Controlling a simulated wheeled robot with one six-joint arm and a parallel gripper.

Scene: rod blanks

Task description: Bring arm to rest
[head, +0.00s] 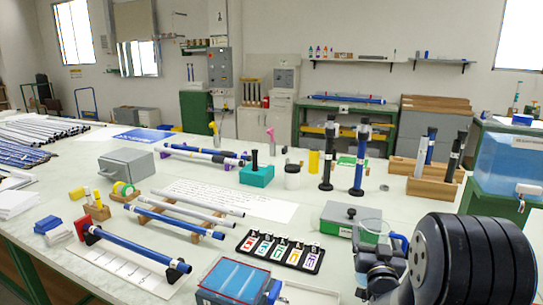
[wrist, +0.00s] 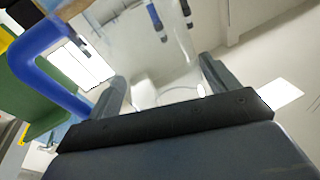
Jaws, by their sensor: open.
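My arm comes in from the lower right of the head view, with its large black ribbed joint in front. My gripper (head: 380,272) is partly hidden there, over the table's near right edge. In the wrist view its two dark fingers stand apart, and the gripper (wrist: 162,88) is open. A clear jug (head: 368,230) with a blue handle stands just beyond the gripper. In the wrist view the clear jug (wrist: 150,60) shows between or beyond the fingers, its blue handle at the left. I cannot tell whether the fingers touch it.
Upright black-ended tools (head: 327,165) stand behind. A blue water tank (head: 507,160) is at right.

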